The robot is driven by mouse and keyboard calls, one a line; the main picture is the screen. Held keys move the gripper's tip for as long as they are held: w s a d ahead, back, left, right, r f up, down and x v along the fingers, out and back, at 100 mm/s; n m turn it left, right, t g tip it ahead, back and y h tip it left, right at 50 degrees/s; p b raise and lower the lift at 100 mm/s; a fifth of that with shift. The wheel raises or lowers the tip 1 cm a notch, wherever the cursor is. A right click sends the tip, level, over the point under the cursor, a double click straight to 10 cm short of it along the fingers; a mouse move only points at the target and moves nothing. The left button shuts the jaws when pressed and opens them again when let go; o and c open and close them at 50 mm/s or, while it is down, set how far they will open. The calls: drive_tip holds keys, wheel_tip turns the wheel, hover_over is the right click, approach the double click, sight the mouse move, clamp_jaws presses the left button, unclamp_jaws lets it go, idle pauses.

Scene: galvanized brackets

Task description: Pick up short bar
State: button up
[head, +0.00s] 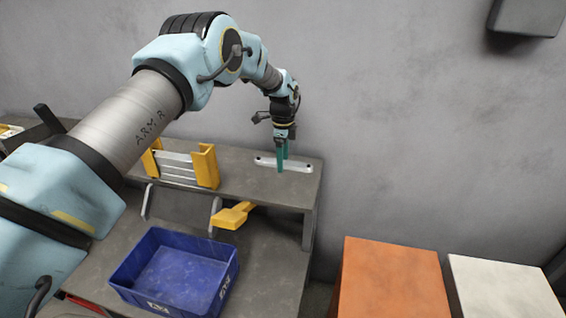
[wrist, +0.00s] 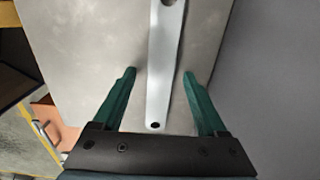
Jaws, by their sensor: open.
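The short bar (head: 298,165) is a light grey metal strip with holes near its ends, lying flat on the raised grey shelf. In the wrist view the bar (wrist: 164,75) runs lengthwise away from me, its near end with a dark hole. My gripper (head: 282,165) is over the bar, pointing down, with green fingers. In the wrist view my gripper (wrist: 159,75) is open, one finger on each side of the bar with a gap to both. Whether the fingertips reach down to the bar's height I cannot tell. In the head view the fingers hide part of the bar.
A yellow-ended rack (head: 206,166) with grey bars stands on the shelf (head: 240,186) to the left. Below are a yellow object (head: 232,216) and a blue crate (head: 232,275). Orange (head: 392,280) and white (head: 503,288) blocks stand at right. A wall rises behind the shelf.

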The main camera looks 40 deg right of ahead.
clamp_jaws()
idle(0.5)
